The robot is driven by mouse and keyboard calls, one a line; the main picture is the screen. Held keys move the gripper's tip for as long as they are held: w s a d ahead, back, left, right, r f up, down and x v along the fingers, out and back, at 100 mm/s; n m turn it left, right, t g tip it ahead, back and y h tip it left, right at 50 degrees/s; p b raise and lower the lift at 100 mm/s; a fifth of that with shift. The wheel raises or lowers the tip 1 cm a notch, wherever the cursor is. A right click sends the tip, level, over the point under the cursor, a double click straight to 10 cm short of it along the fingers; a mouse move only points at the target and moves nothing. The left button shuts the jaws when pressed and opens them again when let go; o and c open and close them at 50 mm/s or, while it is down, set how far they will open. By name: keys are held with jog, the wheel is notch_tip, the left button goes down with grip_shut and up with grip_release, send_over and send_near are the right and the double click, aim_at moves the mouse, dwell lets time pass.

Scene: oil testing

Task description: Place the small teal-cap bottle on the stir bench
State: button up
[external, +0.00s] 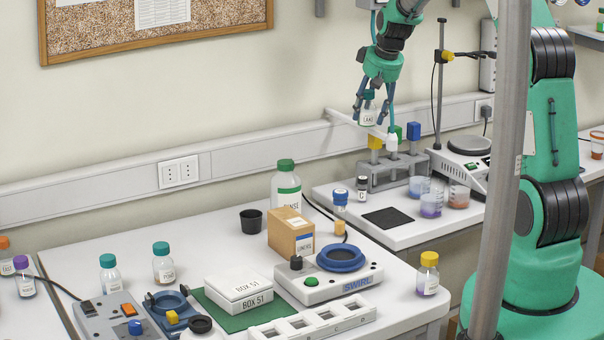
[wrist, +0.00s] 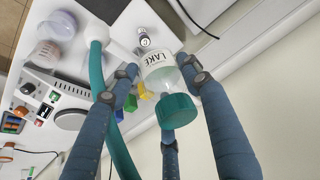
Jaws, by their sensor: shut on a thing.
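My gripper (external: 371,100) is shut on a small clear bottle labelled LAKE (external: 368,118), held in the air above the far bench. The wrist view shows the bottle (wrist: 160,72) between my fingers (wrist: 160,88), with its teal cap (wrist: 178,113) toward the palm side. It looks nearly empty. The far bench (external: 408,236) carries a white stirrer with a round grey plate (external: 469,145) and a stand. The bottle is apart from the bench top. Two more teal-cap bottles (external: 163,264) (external: 110,275) stand on the near bench.
Under and beside my gripper is a grey rack (external: 385,175) with coloured-topped pieces. A black mat (external: 387,218), cups of coloured liquid (external: 431,205) and a small vial (external: 362,188) share the far bench. A teal tube (wrist: 100,75) passes close to the bottle. A grey pole (external: 499,160) stands in front.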

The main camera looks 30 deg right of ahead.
jog(key=w+d+r+n+p, duration=0.1)
jog(key=w+d+r+p, duration=0.15)
jog(key=d, duration=0.25)
jog(key=n+y+b, duration=0.2)
jog(key=n+b, duration=0.2)
jog(key=b, duration=0.4)
send_over(393, 201)
jog(key=s, duration=0.2)
notch_tip(393, 201, down, 17)
jog(key=shift+w+d+f, duration=0.1)
jog(key=shift+w+d, duration=0.05)
jog(key=shift+d, duration=0.25)
jog(key=shift+f, duration=0.1)
jog(key=shift+f, duration=3.05)
jog(key=shift+f, duration=1.85)
jog(key=shift+f, duration=0.15)
